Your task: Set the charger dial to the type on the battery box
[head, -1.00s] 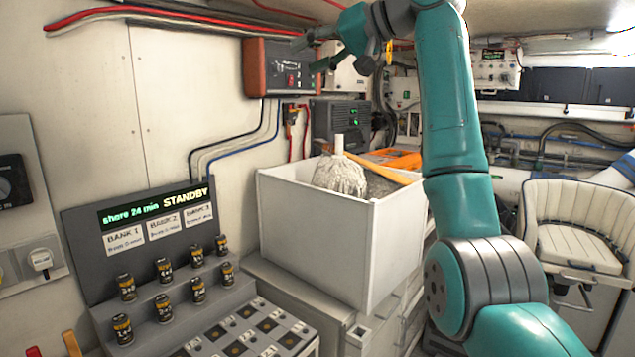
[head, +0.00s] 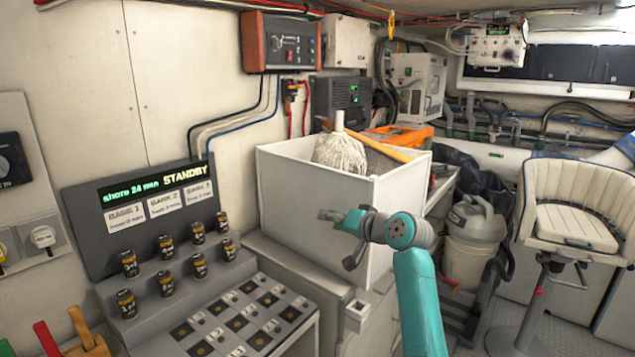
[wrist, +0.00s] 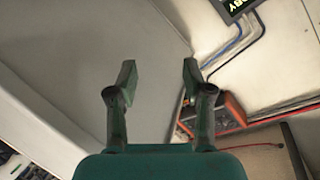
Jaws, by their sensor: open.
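The charger (head: 280,42) appears to be the dark-faced box with red-orange sides high on the left wall. A small dial or switch (head: 277,42) shows on its face, but its setting is too small to read. In the wrist view the red-orange box (wrist: 228,118) shows partly, beyond the right finger. I cannot tell which thing is the battery box, and no battery type is readable. My gripper (head: 335,240) is open and empty, in front of the white bin and well below the charger. In the wrist view the fingers (wrist: 160,82) stand apart with nothing between them.
The white bin (head: 310,205) holds a mop head (head: 340,153). A stepped stand (head: 165,285) with several small cells and a STANDBY display (head: 155,185) is at left. A vacuum (head: 474,235) and a padded seat (head: 570,215) are at right. Cables run below the charger.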

